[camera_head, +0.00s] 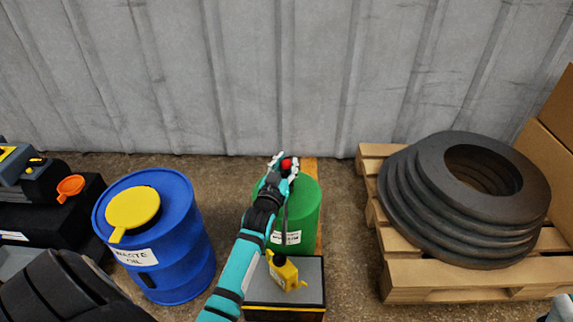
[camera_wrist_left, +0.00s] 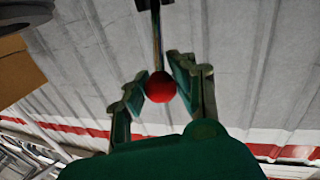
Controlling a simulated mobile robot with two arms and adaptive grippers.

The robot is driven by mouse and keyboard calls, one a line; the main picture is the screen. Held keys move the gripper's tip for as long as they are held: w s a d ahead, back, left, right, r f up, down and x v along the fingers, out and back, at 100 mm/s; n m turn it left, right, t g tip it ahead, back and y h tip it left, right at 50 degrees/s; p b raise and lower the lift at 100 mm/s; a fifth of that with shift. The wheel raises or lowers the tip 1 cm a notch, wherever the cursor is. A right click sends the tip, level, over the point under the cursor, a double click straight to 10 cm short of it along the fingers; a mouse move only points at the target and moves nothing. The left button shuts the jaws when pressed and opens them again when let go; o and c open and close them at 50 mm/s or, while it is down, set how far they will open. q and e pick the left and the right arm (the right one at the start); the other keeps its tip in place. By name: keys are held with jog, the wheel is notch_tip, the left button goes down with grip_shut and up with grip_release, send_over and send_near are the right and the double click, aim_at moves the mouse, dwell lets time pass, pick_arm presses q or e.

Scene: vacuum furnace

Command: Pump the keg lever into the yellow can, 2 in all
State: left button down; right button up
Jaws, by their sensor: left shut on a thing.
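The green keg (camera_head: 305,213) stands against the far wall, partly hidden behind my left arm. Its lever ends in a red ball knob (camera_head: 287,164). My left gripper (camera_head: 284,163) is at the knob, with its fingers on either side of it. In the left wrist view the red knob (camera_wrist_left: 160,87) sits on a thin metal lever (camera_wrist_left: 156,40) between the fingertips of my left gripper (camera_wrist_left: 161,85). The yellow can (camera_head: 284,271) stands on a dark box in front of the keg. My right gripper is not clearly in view.
The dark box (camera_head: 285,298) has a yellow band. A blue waste oil drum (camera_head: 180,265) with a yellow lid stands to the left. Black tires (camera_head: 420,215) lie stacked on a wooden pallet (camera_head: 470,283) to the right. Floor shows between keg and pallet.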

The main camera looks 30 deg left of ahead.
pick_arm(q)
jog(key=shift+f, duration=0.15)
dwell(0.4)
jog(key=shift+p, duration=0.3)
jog(key=shift+g+p, duration=0.3)
jog(key=shift+p, duration=0.1)
jog(key=shift+w+a+p, duration=0.1)
jog(key=shift+p, duration=0.3)
jog(key=shift+w+a+p, duration=0.1)
jog(key=shift+p, duration=0.35)
jog(key=shift+r, duration=0.2)
